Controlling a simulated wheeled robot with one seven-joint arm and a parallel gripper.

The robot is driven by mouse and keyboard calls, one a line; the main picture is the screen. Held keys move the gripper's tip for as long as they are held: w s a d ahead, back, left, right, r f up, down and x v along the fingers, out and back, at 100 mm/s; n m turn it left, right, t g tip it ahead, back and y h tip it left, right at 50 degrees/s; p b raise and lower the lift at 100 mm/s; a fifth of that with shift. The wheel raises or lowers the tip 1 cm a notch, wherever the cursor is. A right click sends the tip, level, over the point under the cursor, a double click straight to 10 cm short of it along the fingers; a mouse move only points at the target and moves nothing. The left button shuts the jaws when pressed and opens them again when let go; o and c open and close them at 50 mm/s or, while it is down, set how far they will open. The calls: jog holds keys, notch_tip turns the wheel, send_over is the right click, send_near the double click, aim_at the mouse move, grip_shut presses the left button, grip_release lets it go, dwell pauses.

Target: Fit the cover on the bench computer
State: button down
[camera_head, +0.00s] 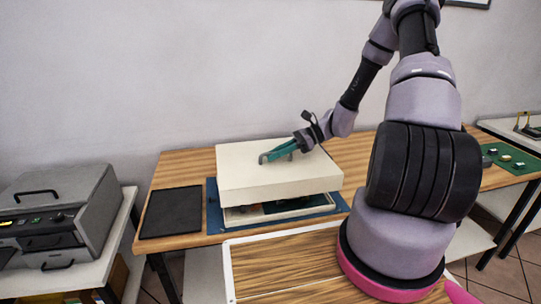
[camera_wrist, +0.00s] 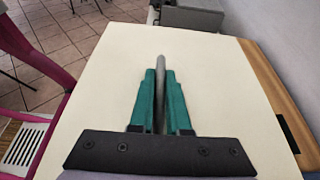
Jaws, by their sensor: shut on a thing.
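The cover (camera_head: 270,182), a large off-white box lid, is held above the bench computer (camera_head: 280,214), an open off-white tray-like case with dark and green parts inside. A gap shows between the cover's lower edge and the case at the front; the far side is hidden. My gripper (camera_head: 279,153) has green fingers shut on a grey bar handle on top of the cover. In the wrist view the fingers (camera_wrist: 161,95) close on both sides of the handle (camera_wrist: 160,68), and the cover's top (camera_wrist: 205,75) fills most of the picture.
The case stands on a blue mat (camera_head: 213,210) on a wooden bench (camera_head: 180,168). A black pad (camera_head: 171,212) lies to its left. A grey machine (camera_head: 60,215) stands on a side table at far left. A green board (camera_head: 512,158) lies at far right. A wood-topped surface (camera_head: 290,265) is in front.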

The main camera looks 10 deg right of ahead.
aim_at(310, 159)
jog(key=shift+a+f, duration=0.1)
jog(key=shift+f, duration=0.05)
notch_tip(310, 159, down, 2)
jog(key=shift+f, duration=2.6)
jog(key=shift+f, duration=0.6)
jog(key=c, duration=0.8)
grip_release()
jog(key=v, duration=1)
jog(key=shift+d+r, duration=0.1)
jog(key=shift+d, duration=0.3)
